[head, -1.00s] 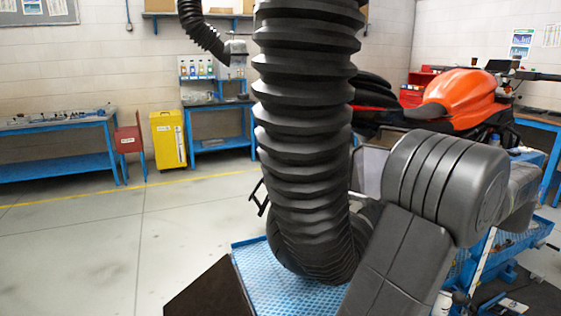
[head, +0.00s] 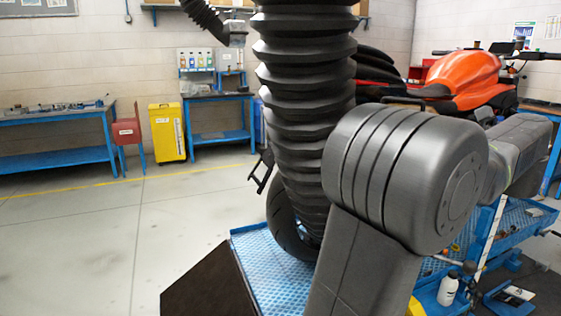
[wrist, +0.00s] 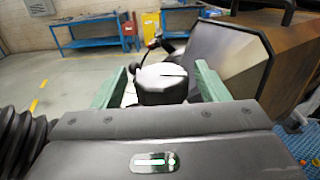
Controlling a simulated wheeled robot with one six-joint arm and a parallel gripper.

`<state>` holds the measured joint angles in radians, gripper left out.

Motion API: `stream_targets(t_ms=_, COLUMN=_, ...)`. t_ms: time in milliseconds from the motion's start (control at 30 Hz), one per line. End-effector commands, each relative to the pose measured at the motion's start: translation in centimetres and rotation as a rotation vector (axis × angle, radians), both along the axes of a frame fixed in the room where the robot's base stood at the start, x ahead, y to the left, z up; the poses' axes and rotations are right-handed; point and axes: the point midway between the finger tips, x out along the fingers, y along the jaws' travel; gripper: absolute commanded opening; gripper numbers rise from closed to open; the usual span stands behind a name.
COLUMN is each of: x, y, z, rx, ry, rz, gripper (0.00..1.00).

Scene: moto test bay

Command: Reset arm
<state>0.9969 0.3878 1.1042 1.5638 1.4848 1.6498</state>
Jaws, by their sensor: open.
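My gripper (wrist: 162,68) shows in the wrist view with its two green fingers spread apart, so it is open. A dark round piece with a pale top shows between and beyond the fingers; I cannot tell what it is or whether it is touched. In the head view my grey arm bends across the right half, and its gripper end is hidden. The black ribbed hose (head: 305,110) hangs in front of the camera, left of the arm's large joint. Its ribs also show at the lower left of the wrist view (wrist: 22,140).
An orange motorcycle (head: 463,80) stands behind the arm. A blue perforated platform (head: 262,270) and a white bottle (head: 448,289) are below. A yellow cabinet (head: 167,134) and a blue bench (head: 55,162) stand at the wall. The floor at left is clear.

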Motion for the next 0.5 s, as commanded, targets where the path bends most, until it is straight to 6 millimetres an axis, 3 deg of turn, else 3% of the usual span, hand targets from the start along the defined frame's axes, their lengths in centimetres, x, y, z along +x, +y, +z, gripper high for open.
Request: stream_targets(t_ms=500, x=-0.02, y=0.09, z=-0.50, rx=-0.002, ry=-0.001, rz=-0.189, gripper=0.67)
